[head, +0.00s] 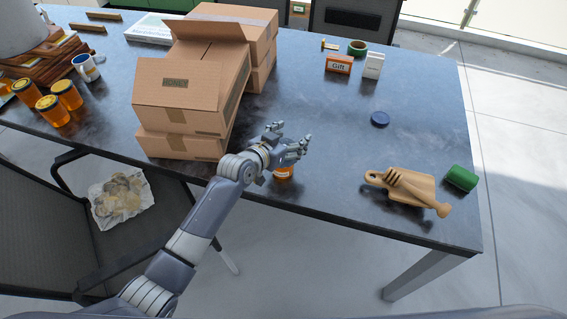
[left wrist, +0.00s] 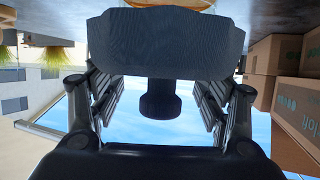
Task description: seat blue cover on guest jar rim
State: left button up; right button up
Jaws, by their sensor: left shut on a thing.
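My left gripper (head: 291,137) is over the near table edge, just above an orange jar (head: 284,173). The gripper hides part of the jar's top. In the left wrist view, which is upside down, a wide dark ribbed piece (left wrist: 165,45) with a knob (left wrist: 160,102) shows at the fingers. A yellow-orange edge (left wrist: 170,3) shows right against it. I cannot tell the dark piece's true colour or whether it touches the jar. My right gripper is not in view.
Cardboard boxes (head: 190,95) stand left of the gripper. Several orange jars (head: 52,111) and a mug (head: 86,67) are farther left. A wooden board with a dipper (head: 425,190) and a green cylinder (head: 461,177) lie at right.

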pick_arm(q)
jog(key=shift+f+b, duration=0.85)
jog(key=shift+f, duration=0.2)
dwell(0.9)
dwell(1.0)
jog(key=shift+f, duration=0.5)
dwell(0.6)
jog(key=shift+f, duration=0.1)
dwell(0.5)
jog(key=o, duration=0.7)
jog(key=shift+o, duration=0.2)
jog(key=shift+s+a+r, duration=0.1)
jog(key=shift+s+r, duration=0.05)
jog(key=shift+r, duration=0.1)
